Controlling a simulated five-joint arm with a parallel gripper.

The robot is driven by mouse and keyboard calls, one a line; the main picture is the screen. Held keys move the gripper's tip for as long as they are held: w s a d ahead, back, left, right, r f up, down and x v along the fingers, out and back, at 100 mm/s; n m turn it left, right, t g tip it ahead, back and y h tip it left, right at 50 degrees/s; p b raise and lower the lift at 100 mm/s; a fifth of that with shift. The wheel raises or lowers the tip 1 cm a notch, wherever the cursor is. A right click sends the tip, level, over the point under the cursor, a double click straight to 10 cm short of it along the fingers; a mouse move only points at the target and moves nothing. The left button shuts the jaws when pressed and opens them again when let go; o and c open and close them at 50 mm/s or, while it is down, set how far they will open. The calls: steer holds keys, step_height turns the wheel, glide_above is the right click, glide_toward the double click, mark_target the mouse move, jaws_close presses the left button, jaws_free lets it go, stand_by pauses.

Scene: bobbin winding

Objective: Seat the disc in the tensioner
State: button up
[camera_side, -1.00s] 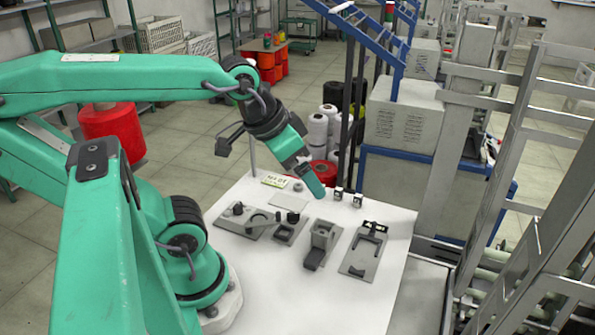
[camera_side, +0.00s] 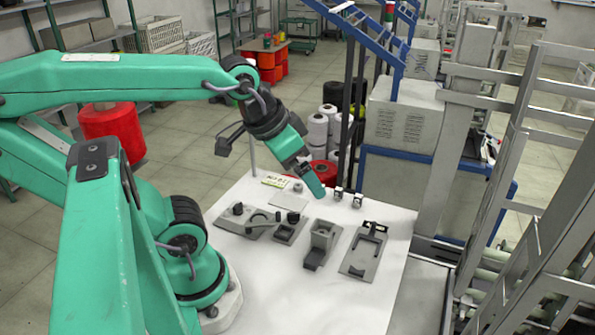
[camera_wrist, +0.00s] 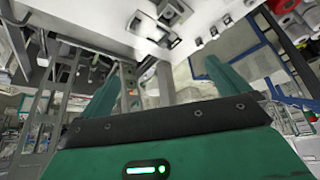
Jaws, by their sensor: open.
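My gripper (camera_side: 318,188) hangs above the back of the white table, pointing down and to the right. In the wrist view its two green fingers (camera_wrist: 160,82) stand wide apart with nothing between them. A small dark round piece (camera_side: 293,217) is on a small grey plate near the table's middle; I cannot tell whether it is the disc. A small grey round piece (camera_side: 298,187) lies further back, left of my gripper. A grey plate fixture with a dark knob (camera_side: 238,209) stands at the left. I cannot tell which fixture is the tensioner.
A grey block fixture (camera_side: 321,238) and a flat plate with a cutout (camera_side: 362,256) stand towards the right. Two small metal-and-black pieces (camera_side: 357,201) stand at the back right. The table's front (camera_side: 285,295) is clear.

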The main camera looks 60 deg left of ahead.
steer(key=c, duration=0.6)
steer(key=shift+w+a+m, duration=0.3)
steer(key=shift+w, duration=0.15)
steer(key=c, duration=0.7)
steer(key=w+a+f+m+g, duration=0.35)
steer(key=w+a+m, duration=0.35)
steer(key=w+a, duration=0.4)
steer(key=shift+w+a+f+m+g, duration=0.1)
steer(key=shift+a+f+m+g, duration=0.25)
steer(key=shift+a+f+m, duration=1.45)
steer(key=shift+w+a+f+m+g, duration=0.1)
steer(key=shift+a+f+m+g, duration=0.4)
steer(key=shift+a+f, duration=2.35)
steer(key=shift+w+a+f+m+g, duration=0.1)
steer(key=shift+a+f+m+g, duration=0.1)
steer(key=shift+a+f+m, duration=2.05)
